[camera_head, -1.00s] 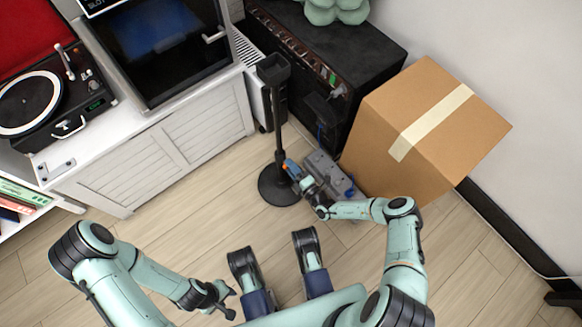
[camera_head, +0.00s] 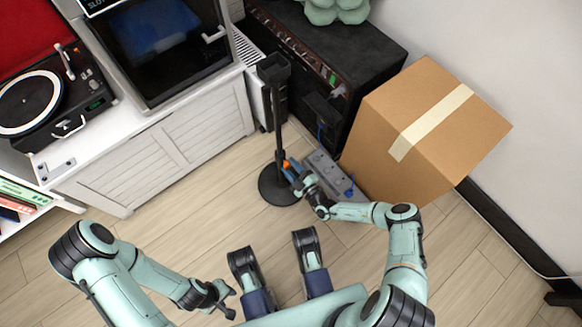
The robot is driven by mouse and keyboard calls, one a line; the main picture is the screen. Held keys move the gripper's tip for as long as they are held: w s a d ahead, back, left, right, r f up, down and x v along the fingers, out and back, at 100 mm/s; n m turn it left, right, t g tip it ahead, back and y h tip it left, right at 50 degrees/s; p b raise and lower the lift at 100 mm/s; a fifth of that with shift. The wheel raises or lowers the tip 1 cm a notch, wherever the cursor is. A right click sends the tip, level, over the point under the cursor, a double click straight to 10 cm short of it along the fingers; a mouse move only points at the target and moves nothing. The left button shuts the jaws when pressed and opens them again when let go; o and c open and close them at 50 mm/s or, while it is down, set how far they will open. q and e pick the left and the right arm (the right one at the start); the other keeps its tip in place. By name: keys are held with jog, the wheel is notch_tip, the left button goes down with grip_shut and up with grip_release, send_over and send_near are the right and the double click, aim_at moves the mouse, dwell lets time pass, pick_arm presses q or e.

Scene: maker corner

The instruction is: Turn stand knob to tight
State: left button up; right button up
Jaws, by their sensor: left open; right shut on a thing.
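A black stand (camera_head: 279,140) with a round base (camera_head: 272,189) rises from the wooden floor, with a box-shaped holder (camera_head: 272,68) on top. A small orange part (camera_head: 286,164), which looks like the stand's knob, shows low on the pole's right side. My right gripper (camera_head: 292,170) is at this part and shut on it; its fingers hide much of it, and I cannot tell how far the knob is turned. My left gripper (camera_head: 226,298) is open and empty, low in the view, well away from the stand.
A grey power strip (camera_head: 328,172) lies on the floor just right of my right gripper. A cardboard box (camera_head: 425,130) stands right of it, and a black amplifier-like cabinet (camera_head: 340,60) behind. A white cabinet (camera_head: 165,150) is at left. Floor left of the stand is clear.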

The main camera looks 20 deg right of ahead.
dwell(0.4)
jog(key=o, duration=1.1)
jog(key=shift+c, duration=0.2)
pick_arm(q)
jog(key=w+r+t+p, duration=0.2)
jog(key=w+r+p, duration=0.1)
jog(key=w, duration=0.3)
jog(key=shift+d+r, duration=0.2)
jog(key=shift+d, duration=0.2)
pick_arm(e)
jog(key=v, duration=1.3)
jog(key=shift+s, duration=0.25)
